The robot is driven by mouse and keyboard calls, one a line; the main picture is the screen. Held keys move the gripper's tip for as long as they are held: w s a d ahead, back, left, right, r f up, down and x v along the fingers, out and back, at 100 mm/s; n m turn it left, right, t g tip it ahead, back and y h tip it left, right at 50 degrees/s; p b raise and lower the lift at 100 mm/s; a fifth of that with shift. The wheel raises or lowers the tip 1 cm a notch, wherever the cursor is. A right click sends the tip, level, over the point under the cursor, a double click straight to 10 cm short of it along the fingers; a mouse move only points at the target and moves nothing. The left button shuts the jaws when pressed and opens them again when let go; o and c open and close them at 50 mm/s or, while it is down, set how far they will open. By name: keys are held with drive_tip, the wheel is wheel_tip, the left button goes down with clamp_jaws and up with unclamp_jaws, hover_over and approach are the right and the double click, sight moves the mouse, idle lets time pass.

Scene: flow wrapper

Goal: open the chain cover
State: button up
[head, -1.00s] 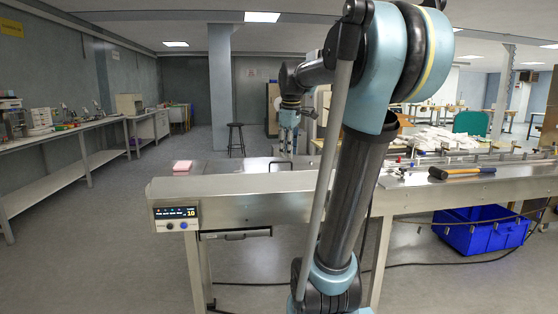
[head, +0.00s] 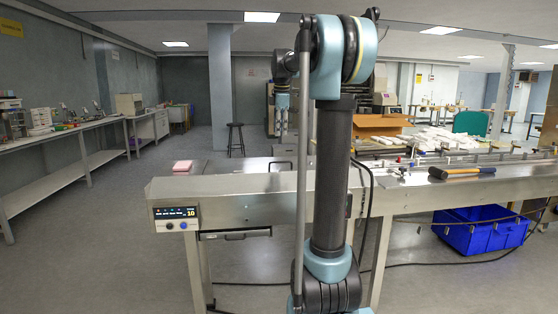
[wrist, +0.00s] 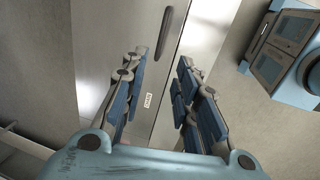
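The chain cover seems to be the flat steel top (head: 235,184) of the machine in front of me. In the wrist view a steel panel (wrist: 190,30) carries a long dark handle (wrist: 164,32) and a small white label (wrist: 148,100). My gripper (wrist: 162,62) is open and empty, its fingers pointing at the panel with the handle beyond the fingertips. I cannot tell how far above the steel they are. In the head view my arm hides part of the machine, and the fingers are hard to make out.
A stool (head: 236,139) stands behind. Cables run across the floor.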

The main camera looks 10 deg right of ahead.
drive_tip(key=w+f, duration=0.1)
drive_tip(key=f, duration=0.8)
drive_tip(key=w+f, duration=0.1)
drive_tip(key=f, duration=0.3)
drive_tip(key=shift+w+f, duration=0.15)
drive_tip(key=shift+w, duration=0.15)
clamp_jaws()
